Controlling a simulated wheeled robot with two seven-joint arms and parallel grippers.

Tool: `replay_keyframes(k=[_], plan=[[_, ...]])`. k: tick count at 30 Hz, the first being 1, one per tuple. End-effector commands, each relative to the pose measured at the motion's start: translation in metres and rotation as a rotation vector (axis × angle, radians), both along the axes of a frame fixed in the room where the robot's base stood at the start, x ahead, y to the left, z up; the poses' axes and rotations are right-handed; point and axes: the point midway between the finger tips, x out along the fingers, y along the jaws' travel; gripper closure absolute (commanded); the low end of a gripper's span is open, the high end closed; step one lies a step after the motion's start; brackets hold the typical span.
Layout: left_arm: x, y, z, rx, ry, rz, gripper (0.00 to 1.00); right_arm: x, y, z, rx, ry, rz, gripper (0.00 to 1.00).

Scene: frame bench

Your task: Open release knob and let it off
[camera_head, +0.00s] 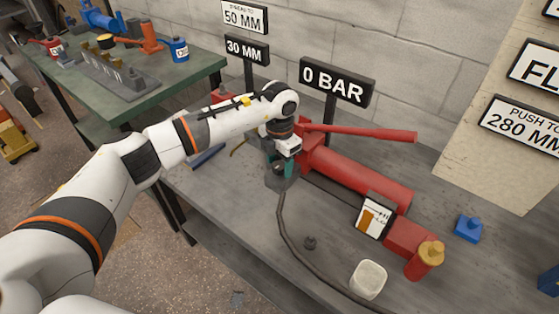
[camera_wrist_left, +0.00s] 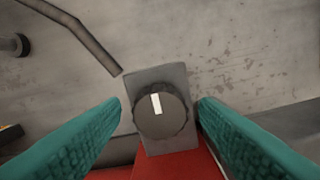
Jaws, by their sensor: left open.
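The release knob (camera_wrist_left: 163,117) is a round dark grey dial with a white mark, on a grey block (camera_wrist_left: 160,78) at the end of the red hand pump. In the wrist view the mark points nearly straight up. My left gripper (camera_wrist_left: 160,108) is open, its teal fingers on either side of the knob with gaps showing. In the head view my left gripper (camera_head: 283,165) hangs over the left end of the red pump (camera_head: 355,178), and the knob is hidden there. A sign (camera_head: 337,82) behind reads "0 BAR". My right gripper is not in view.
The pump's red lever (camera_head: 365,132) sticks out to the right above its body. A dark hose (camera_head: 284,235) runs along the grey bench. A red cylinder (camera_head: 425,260), a white cup (camera_head: 368,279) and a blue block (camera_head: 468,228) stand to the right.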

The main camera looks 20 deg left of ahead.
Motion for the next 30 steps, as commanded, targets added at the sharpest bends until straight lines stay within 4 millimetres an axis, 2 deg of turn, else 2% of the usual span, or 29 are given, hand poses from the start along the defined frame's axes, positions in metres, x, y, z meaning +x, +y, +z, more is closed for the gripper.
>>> replay_keyframes(k=[4, 5, 12, 13, 22, 30], plan=[[0.0, -0.0001, 0.0001, 0.0, 0.0, 0.0, 0.45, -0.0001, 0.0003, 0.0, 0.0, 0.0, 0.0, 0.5], [0.0, -0.0001, 0.0001, 0.0, 0.0, 0.0, 0.48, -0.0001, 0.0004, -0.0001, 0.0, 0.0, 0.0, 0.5], [0.0001, -0.0002, 0.0004, -0.001, -0.001, 0.0, 0.87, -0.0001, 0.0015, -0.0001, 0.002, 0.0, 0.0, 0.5], [0.0001, -0.0002, 0.0005, -0.001, -0.001, 0.0, 0.89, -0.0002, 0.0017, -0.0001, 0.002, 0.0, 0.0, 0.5], [0.0003, -0.0001, 0.0009, -0.001, -0.001, 0.042, 0.89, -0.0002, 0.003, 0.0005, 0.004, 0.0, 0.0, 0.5], [0.0009, 0.0, 0.0016, -0.001, -0.002, 0.209, 0.89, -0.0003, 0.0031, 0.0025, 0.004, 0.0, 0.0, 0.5]])
